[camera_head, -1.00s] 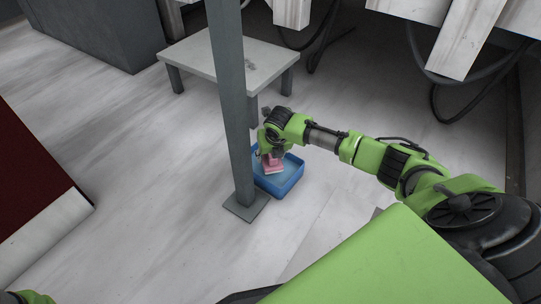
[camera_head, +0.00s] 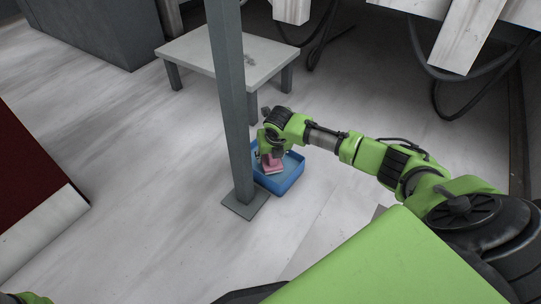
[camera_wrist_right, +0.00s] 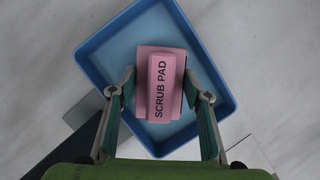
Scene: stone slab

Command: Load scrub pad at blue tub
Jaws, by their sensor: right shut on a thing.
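The pink scrub pad (camera_wrist_right: 163,88), lettered "SCRUB PAD", sits between the fingers of my right gripper (camera_wrist_right: 158,82) in the right wrist view. That gripper is shut on it. The blue tub (camera_wrist_right: 103,55) is below and around the pad in this view; whether the pad touches its floor I cannot tell. In the head view the blue tub (camera_head: 288,181) stands on the floor, and the pink pad (camera_head: 271,165) shows over its left part, under my right gripper (camera_head: 269,153). My left gripper is out of view.
A grey post (camera_head: 234,110) with a square foot (camera_head: 245,204) stands just left of the tub. A low pale table (camera_head: 215,55) is behind it. Dark cables (camera_head: 440,100) hang at the upper right. The pale floor in front of the tub is clear.

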